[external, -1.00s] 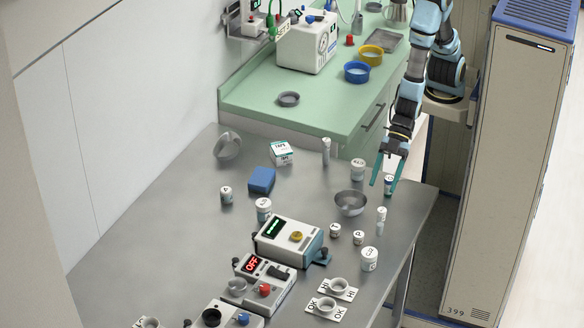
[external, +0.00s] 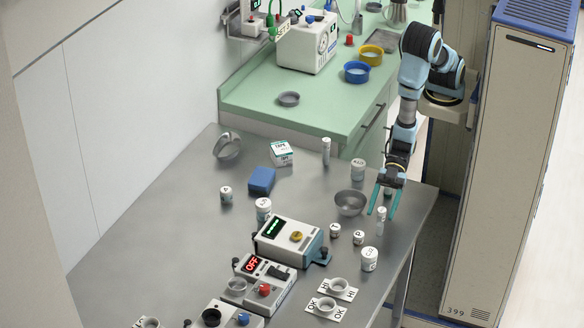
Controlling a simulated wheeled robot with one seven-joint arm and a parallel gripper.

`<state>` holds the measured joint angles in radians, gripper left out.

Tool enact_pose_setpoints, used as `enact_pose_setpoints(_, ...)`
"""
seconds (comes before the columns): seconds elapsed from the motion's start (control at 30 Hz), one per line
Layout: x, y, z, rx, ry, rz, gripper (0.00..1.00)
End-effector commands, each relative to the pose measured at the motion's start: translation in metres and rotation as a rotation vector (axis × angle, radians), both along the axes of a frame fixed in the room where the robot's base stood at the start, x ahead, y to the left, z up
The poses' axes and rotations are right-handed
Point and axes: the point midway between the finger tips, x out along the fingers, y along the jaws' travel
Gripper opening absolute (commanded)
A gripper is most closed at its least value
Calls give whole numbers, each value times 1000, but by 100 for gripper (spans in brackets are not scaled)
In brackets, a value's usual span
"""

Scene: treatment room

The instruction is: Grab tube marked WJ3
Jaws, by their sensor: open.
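A slim white tube (external: 380,226) stands upright near the right edge of the steel table (external: 180,210). Another slim white tube (external: 326,156) stands farther back, near the green counter. Markings on both are too small to read, so I cannot tell which is WJ3. My gripper (external: 383,213) is open and points down, its teal fingers appearing on either side of the nearer tube's top. I cannot tell whether the fingers touch it. A small jar behind is mostly hidden by my gripper.
A grey bowl (external: 350,204) stands just left of my gripper. White jars (external: 369,260), (external: 358,238) and (external: 357,172) stand around it. A boxy device (external: 288,242) with a green display is farther left. The table's right edge is close by.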

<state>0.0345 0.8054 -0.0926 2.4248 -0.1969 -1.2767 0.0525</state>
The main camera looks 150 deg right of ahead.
Motion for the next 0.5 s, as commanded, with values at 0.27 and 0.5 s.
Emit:
enact_pose_setpoints(0.27,2,1,-32,0,2,2,65)
enact_pose_setpoints(0.5,26,2,-41,0,1,-1,65)
